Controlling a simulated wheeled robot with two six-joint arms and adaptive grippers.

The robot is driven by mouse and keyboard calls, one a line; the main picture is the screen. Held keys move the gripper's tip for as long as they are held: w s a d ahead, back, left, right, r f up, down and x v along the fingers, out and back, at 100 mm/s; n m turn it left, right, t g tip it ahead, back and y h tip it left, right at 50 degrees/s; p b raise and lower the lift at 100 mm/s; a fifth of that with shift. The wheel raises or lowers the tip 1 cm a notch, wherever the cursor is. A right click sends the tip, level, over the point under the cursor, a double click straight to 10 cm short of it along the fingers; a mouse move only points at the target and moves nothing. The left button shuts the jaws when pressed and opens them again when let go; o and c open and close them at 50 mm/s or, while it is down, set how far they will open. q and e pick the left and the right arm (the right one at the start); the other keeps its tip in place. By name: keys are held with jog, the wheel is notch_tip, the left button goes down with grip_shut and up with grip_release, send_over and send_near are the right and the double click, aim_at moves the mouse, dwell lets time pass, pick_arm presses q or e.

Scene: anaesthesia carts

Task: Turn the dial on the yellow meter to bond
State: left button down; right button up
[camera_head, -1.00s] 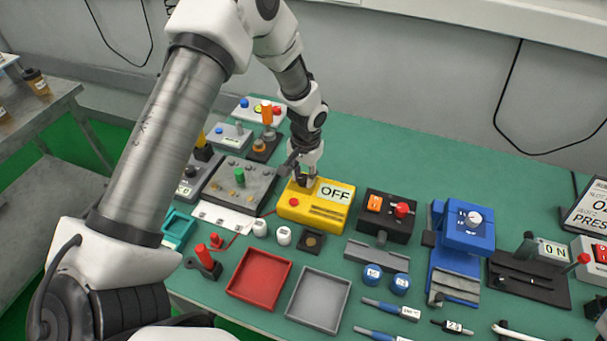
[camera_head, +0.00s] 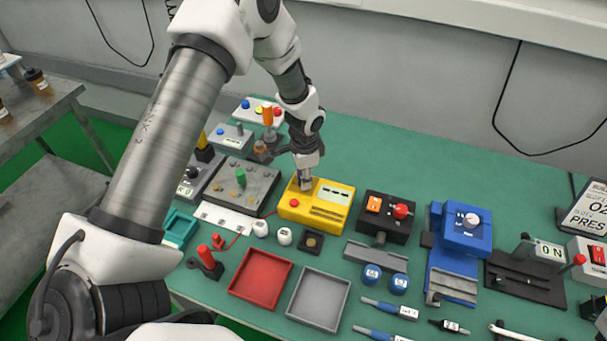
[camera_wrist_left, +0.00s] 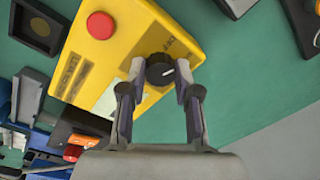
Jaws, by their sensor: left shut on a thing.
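The yellow meter (camera_head: 322,215) lies on the green table, with a red button (camera_head: 294,203) and a pale display (camera_head: 335,194) on its top. The display now shows small lines that I cannot read. In the left wrist view the black dial (camera_wrist_left: 160,76) sits near the edge of the meter (camera_wrist_left: 85,60), with a white pointer mark. Dark lettering (camera_wrist_left: 178,46) beside it is hard to read. My left gripper (camera_head: 305,185) comes down from above and is shut on the dial, one finger each side. My right gripper is not in view.
A grey panel with a green knob (camera_head: 240,179) stands left of the meter. A black box with a red knob (camera_head: 387,222) stands right. A red tray (camera_head: 261,277), a grey tray (camera_head: 318,300) and small white caps lie in front. The table behind the meter is clear.

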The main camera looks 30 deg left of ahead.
pick_arm(q)
jog(key=m, duration=0.3)
jog(key=shift+f+m, duration=0.1)
jog(key=shift+m, duration=0.2)
jog(key=shift+s, duration=0.1)
jog(key=c, duration=0.8)
grip_release()
